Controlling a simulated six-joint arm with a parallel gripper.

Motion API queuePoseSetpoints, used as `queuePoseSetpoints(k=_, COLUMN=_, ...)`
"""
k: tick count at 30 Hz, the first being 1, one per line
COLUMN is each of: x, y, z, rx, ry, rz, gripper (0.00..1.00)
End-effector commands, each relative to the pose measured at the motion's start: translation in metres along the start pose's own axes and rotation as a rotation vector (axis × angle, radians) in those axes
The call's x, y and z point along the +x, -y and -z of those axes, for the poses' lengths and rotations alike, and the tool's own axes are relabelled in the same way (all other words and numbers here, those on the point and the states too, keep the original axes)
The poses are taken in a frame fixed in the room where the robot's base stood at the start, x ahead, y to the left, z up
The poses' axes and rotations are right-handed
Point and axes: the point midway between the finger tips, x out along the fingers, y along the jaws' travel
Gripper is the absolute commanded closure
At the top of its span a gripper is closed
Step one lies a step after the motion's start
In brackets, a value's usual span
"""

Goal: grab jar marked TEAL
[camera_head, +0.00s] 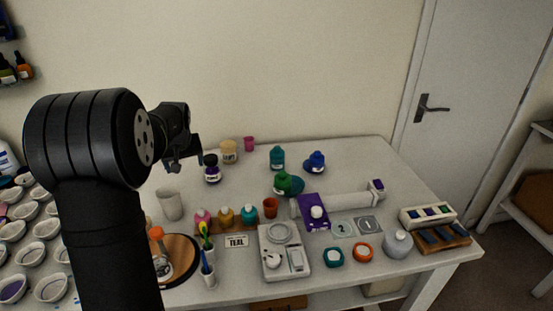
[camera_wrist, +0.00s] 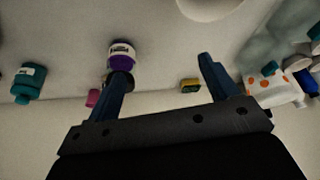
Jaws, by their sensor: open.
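A teal jar (camera_head: 277,158) with a pale label stands upright toward the back middle of the table. A teal jar with a white label also shows at the left of the wrist view (camera_wrist: 28,85); its print is too small to read. A white card (camera_head: 236,240) that seems to read TEAL lies near the front, below a few small bottles, one of them teal (camera_head: 249,214). My gripper (camera_head: 188,158) is above the table's back left, well left of the teal jar. In the wrist view its fingers (camera_wrist: 163,68) are spread with nothing held between them.
A purple-and-white jar (camera_head: 212,169) stands below my gripper, near one finger in the wrist view (camera_wrist: 121,55). A blue jar (camera_head: 316,162) stands right of the teal jar, and a green-blue rounded object (camera_head: 289,184) in front. A tan cup (camera_head: 229,151) stands behind.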

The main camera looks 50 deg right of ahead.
Motion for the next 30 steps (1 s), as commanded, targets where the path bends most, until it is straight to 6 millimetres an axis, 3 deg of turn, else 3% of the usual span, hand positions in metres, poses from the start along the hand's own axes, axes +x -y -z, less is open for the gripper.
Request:
queuePoseSetpoints(k=7, x=0.0, y=-0.003, z=0.001, rx=0.008, ry=0.0, rz=-0.005, gripper=0.21)
queuePoseSetpoints(k=10, x=-0.001, y=-0.019, z=0.004, rx=0.067, ry=0.0, rz=-0.035, gripper=0.21)
queuePoseSetpoints(k=14, x=-0.004, y=-0.069, z=0.013, rx=0.246, ry=-0.008, rz=-0.129, gripper=0.21)
queuePoseSetpoints(k=21, x=-0.021, y=-0.181, z=0.023, rx=0.661, ry=-0.079, rz=-0.349, gripper=0.21)
queuePoseSetpoints(k=25, x=-0.031, y=-0.222, z=0.023, rx=0.816, ry=-0.128, rz=-0.43, gripper=0.21)
queuePoseSetpoints(k=30, x=-0.035, y=-0.245, z=0.021, rx=0.905, ry=-0.16, rz=-0.475, gripper=0.21)
